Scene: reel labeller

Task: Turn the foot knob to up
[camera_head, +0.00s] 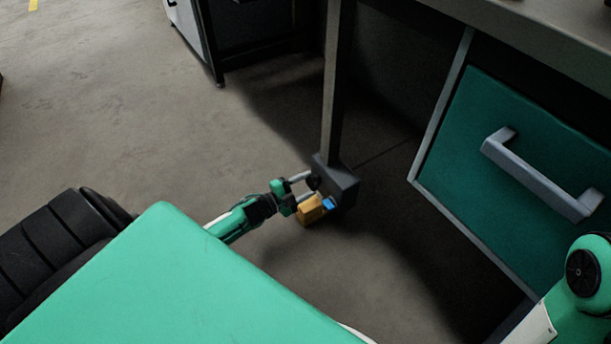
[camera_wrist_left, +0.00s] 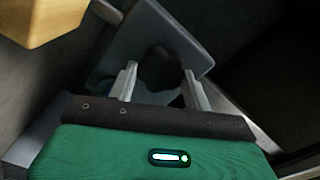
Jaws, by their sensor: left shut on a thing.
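The foot knob (camera_head: 313,182) is small and black, on the side of a dark grey box (camera_head: 338,181) at the bottom of a grey post. In the left wrist view the dark, lobed knob (camera_wrist_left: 158,68) stands in front of the box's grey face (camera_wrist_left: 180,35). My left gripper (camera_head: 305,186) reaches low to the box, with one finger on each side of the knob. In the wrist view its two fingers (camera_wrist_left: 160,85) are shut on the knob. I cannot read which setting the knob points to. My right gripper is out of view.
An orange block (camera_head: 310,211) with a blue part (camera_head: 328,203) sits just below the knob, close to the gripper. A green drawer (camera_head: 520,150) with a grey handle (camera_head: 540,175) is to the right. Open floor (camera_head: 130,110) lies to the left.

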